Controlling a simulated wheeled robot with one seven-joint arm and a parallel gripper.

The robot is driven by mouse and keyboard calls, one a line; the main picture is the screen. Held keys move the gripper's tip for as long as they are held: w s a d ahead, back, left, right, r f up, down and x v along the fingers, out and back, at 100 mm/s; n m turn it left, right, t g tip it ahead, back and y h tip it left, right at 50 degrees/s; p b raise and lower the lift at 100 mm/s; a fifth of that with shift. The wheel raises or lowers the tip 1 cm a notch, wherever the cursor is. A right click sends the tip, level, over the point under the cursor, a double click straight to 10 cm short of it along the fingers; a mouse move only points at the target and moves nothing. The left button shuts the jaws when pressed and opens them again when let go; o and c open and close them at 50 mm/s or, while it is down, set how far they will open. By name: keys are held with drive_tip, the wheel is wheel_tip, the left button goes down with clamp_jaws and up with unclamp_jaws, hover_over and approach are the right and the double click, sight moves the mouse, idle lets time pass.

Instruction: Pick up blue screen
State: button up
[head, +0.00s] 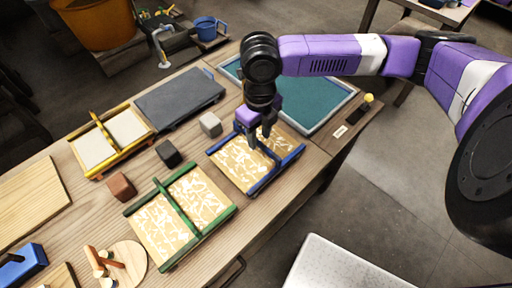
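The blue screen (237,165) is a flat tan panel with a white leaf pattern, blue side rails and a blue bar across its top. It lies on the wooden table, right of the green screen. My gripper (259,143) points down over the blue screen's top bar, close to it. Its two dark fingers show apart, with a gap between them. The fingers and wrist hide part of the bar, and I cannot tell whether they touch it.
The similar green screen (162,222) lies to the left, with a yellow-handled frame (97,143) behind it. Grey, black and brown blocks (211,124) sit nearby. A teal-bottomed tray (318,101) and a dark slab (180,97) lie at the back. A metal surface (335,268) stands in front.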

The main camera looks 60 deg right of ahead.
drive_tip(key=shift+w+a+f, duration=0.1)
drive_tip(key=shift+w+f, duration=0.05)
drive_tip(key=shift+f, duration=1.7)
clamp_jaws()
drive_tip(key=shift+r, duration=0.15)
